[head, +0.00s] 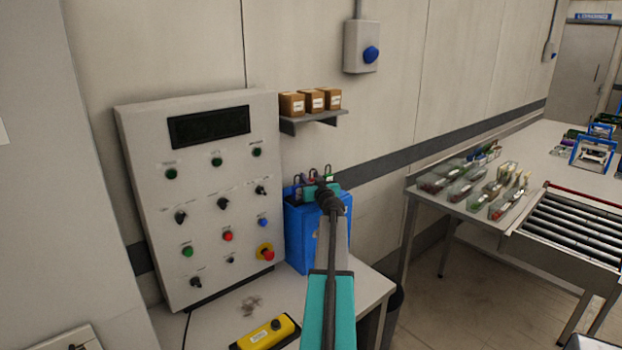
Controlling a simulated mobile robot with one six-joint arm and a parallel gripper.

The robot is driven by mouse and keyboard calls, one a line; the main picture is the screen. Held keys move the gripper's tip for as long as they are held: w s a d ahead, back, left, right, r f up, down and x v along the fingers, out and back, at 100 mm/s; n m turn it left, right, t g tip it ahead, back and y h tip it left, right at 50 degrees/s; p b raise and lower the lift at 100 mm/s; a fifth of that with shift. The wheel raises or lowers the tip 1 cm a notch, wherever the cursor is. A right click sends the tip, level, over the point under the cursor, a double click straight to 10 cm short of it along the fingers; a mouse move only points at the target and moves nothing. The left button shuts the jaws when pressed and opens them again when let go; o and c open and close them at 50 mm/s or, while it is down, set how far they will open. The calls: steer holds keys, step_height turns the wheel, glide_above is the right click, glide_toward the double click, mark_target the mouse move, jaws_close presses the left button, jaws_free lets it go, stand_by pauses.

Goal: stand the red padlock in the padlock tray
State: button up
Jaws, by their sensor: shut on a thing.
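A blue box-shaped holder (302,238) stands on the bench to the right of the control panel. A row of small padlocks shows at its top: a purple one (298,184) at the left, the red padlock (313,180) in the middle and a green one (328,174) at the right. My gripper (312,190) is at the top of the blue holder, shut on the red padlock. My wrist hides the jaws and most of the padlock, so its tilt and what it touches cannot be told. I cannot clearly make out the padlock tray.
A grey control panel (205,200) stands close on the left. A yellow button box (265,332) lies on the bench in front. A shelf (312,122) with small cartons is above the holder. A table (540,150) with clear bins and a roller conveyor (575,230) is at right.

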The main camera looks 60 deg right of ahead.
steer(key=shift+f+b, duration=0.15)
steer(key=shift+b, duration=0.15)
steer(key=o, duration=0.8)
steer(key=shift+r+p, duration=0.25)
steer(key=shift+p, duration=0.15)
steer(key=shift+s+a+f, duration=0.15)
steer(key=shift+s+a, duration=0.05)
steer(key=shift+s, duration=0.05)
steer(key=shift+b+v, duration=0.6)
steer(key=shift+v, duration=0.55)
steer(key=shift+b+v, duration=1.25)
steer(key=shift+v, duration=3.3)
